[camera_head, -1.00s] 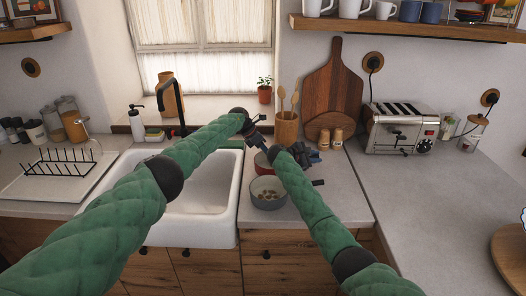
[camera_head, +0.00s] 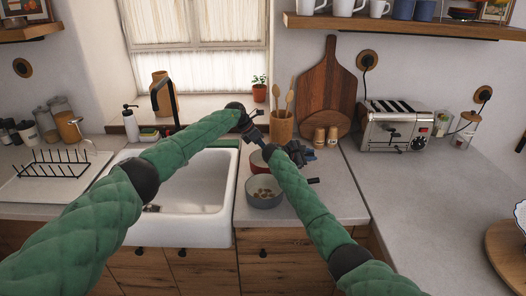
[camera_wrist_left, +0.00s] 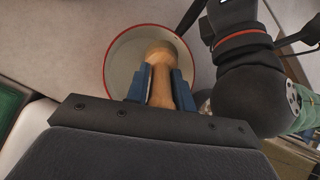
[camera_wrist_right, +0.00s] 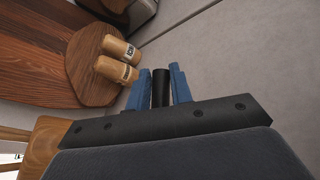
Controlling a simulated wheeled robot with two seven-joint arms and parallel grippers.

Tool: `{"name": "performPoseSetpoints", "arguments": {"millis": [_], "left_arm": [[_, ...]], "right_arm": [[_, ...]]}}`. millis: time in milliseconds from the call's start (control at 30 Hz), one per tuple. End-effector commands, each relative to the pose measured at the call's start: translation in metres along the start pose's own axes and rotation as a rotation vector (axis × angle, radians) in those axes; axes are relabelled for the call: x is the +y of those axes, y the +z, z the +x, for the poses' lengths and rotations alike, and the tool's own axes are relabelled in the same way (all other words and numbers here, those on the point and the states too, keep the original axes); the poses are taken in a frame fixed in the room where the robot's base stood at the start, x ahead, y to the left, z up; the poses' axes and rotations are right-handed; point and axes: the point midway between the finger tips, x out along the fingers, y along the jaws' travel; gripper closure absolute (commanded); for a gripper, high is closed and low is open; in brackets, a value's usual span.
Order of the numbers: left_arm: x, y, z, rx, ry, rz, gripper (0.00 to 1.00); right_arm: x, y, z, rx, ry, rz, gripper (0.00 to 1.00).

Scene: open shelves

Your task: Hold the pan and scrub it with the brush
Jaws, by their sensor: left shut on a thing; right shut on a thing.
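The red-rimmed pan (camera_wrist_left: 109,62), pale grey inside, lies below my left gripper (camera_wrist_left: 160,88) in the left wrist view. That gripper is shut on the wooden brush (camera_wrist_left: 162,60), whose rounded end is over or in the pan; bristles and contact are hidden. In the head view a bit of the red pan (camera_head: 257,160) shows behind my right arm. My right gripper (camera_head: 300,153) is at the pan's right. In the right wrist view its blue fingers (camera_wrist_right: 161,86) are shut on a dark handle (camera_wrist_right: 160,88), seemingly the pan's.
A grey pot (camera_head: 264,192) with brown bits inside stands just in front of the red pan. The white sink (camera_head: 190,232) is at left. A utensil holder (camera_head: 281,126), two shakers (camera_head: 326,136) and cutting boards (camera_head: 332,80) stand behind. The right counter (camera_head: 425,200) is mostly clear.

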Motion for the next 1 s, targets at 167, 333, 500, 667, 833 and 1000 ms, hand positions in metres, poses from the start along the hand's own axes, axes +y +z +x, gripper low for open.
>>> {"name": "performPoseSetpoints", "arguments": {"millis": [167, 333, 500, 667, 833, 1000], "left_arm": [[-0.003, 0.008, -0.013, -0.001, 0.001, 0.001, 0.99], [-0.005, 0.015, -0.024, -0.001, 0.001, 0.0, 0.99], [-0.008, 0.022, -0.035, -0.001, 0.001, 0.001, 0.99], [-0.009, 0.024, -0.037, 0.0, 0.0, 0.0, 0.99], [-0.009, 0.024, -0.037, 0.0, 0.0, 0.0, 0.99], [-0.009, 0.024, -0.037, -0.001, 0.0, 0.0, 0.99]], "right_arm": [[-0.002, -0.002, 0.0, 0.001, -0.001, -0.003, 1.0], [-0.002, -0.002, 0.0, 0.001, -0.001, -0.003, 1.0], [-0.002, -0.002, 0.0, 0.001, -0.001, -0.003, 1.0], [-0.002, -0.002, 0.0, 0.001, -0.001, -0.003, 1.0], [-0.002, -0.002, 0.0, 0.001, -0.001, -0.003, 1.0], [-0.002, -0.002, 0.0, 0.001, -0.001, -0.003, 1.0]]}}
